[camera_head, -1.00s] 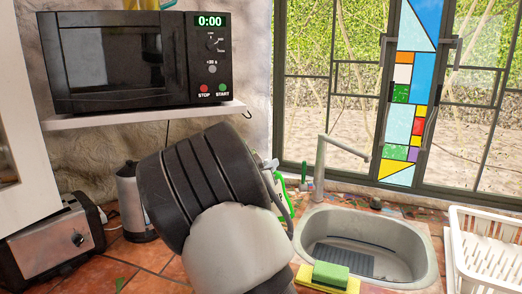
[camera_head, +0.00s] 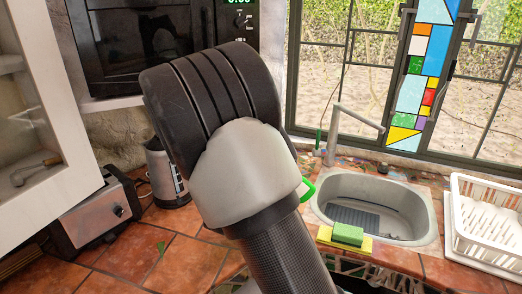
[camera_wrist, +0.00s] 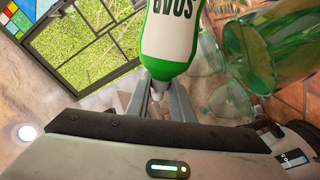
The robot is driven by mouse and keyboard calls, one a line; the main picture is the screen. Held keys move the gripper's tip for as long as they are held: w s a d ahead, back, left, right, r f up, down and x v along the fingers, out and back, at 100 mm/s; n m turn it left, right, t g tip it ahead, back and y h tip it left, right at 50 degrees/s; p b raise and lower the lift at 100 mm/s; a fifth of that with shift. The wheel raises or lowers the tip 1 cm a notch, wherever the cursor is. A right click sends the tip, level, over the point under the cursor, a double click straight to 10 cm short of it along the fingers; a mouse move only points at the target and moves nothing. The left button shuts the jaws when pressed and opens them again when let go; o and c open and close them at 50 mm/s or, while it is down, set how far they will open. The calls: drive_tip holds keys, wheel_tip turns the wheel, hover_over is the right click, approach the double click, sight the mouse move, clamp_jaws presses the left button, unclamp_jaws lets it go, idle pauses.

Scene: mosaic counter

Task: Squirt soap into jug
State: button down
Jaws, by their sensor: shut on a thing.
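The soap bottle (camera_wrist: 170,35) is green with a white label reading SOAP, which appears upside down in the wrist view. My gripper (camera_wrist: 161,98) is shut on it near its narrower green end. A see-through green jug (camera_wrist: 278,40) stands to the right of the bottle in the wrist view, apart from it in the picture. In the head view my own arm hides the gripper and the bottle. A bright green curved piece (camera_head: 307,188) shows at the arm's right edge; I cannot tell whether it is the jug's handle.
The sink (camera_head: 375,205) lies right of my arm, with a yellow and green sponge (camera_head: 347,234) at its front edge. A white dish rack (camera_head: 484,225) stands at far right. A toaster (camera_head: 92,215) and a kettle (camera_head: 165,175) stand left. Tiles between are clear.

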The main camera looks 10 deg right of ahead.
drive_tip(key=f+n, duration=0.1)
drive_tip(key=f+n+p, duration=0.1)
drive_tip(key=n, duration=0.1)
drive_tip(key=n+p, duration=0.1)
drive_tip(key=n, duration=0.1)
drive_tip(key=shift+s+d+f, duration=0.15)
drive_tip(key=shift+d+f, duration=0.05)
drive_tip(key=shift+f, duration=0.2)
drive_tip(key=n+p, duration=0.1)
drive_tip(key=n, duration=0.1)
drive_tip(key=n+p, duration=0.2)
drive_tip(key=n, duration=0.1)
drive_tip(key=shift+f+n+p, duration=0.3)
drive_tip(key=shift+f+p, duration=0.05)
drive_tip(key=shift+p, duration=0.05)
drive_tip(key=shift+a+n+p, duration=0.15)
drive_tip(key=shift+n+p, duration=0.7)
drive_tip(key=shift+n, duration=0.85)
